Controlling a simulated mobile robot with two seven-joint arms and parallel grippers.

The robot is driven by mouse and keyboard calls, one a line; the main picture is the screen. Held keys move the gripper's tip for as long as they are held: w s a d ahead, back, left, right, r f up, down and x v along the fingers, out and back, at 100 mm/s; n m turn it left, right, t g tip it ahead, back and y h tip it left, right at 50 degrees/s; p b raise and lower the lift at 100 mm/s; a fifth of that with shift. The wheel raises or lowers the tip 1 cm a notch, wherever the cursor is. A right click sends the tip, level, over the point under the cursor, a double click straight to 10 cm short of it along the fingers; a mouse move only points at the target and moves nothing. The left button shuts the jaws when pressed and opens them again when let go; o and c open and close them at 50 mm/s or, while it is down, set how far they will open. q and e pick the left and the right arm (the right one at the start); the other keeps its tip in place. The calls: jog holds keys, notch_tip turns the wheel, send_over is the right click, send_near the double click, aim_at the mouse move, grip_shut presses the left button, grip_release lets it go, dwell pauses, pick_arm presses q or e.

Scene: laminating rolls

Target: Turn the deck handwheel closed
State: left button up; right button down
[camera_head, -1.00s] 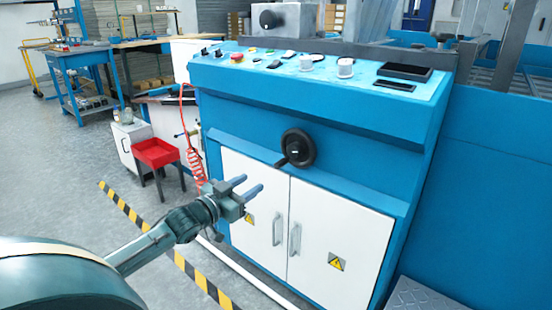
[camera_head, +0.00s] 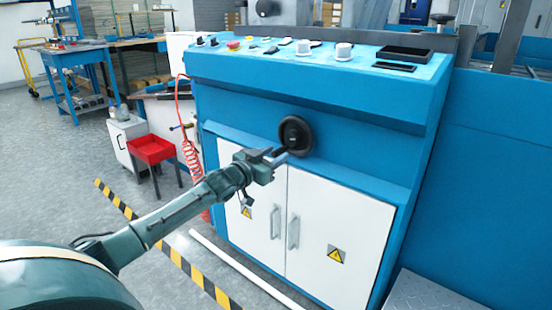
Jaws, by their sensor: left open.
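The deck handwheel (camera_head: 297,134) is a black round wheel on the blue front of the machine, above the white cabinet doors. My left gripper (camera_head: 277,156) is open, with its fingers pointing right at the lower left edge of the wheel. The fingertips overlap the wheel's lower left side in the picture, where its crank handle was visible earlier. The handle is now hidden or hard to tell from the fingers. I cannot tell whether the fingers touch it. My right gripper is not in view.
The blue machine (camera_head: 400,170) has a control panel (camera_head: 310,55) with knobs and a red button on top. White doors (camera_head: 335,220) with handles lie below the wheel. A red tray (camera_head: 150,149) stands left. Yellow-black tape (camera_head: 150,235) marks the floor.

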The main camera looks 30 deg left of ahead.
pick_arm(q)
jog(key=shift+w, duration=0.7)
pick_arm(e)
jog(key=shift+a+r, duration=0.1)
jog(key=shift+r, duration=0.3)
pick_arm(q)
jog(key=shift+c, duration=0.4)
grip_shut()
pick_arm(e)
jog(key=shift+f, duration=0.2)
pick_arm(q)
jog(key=shift+r, duration=0.15)
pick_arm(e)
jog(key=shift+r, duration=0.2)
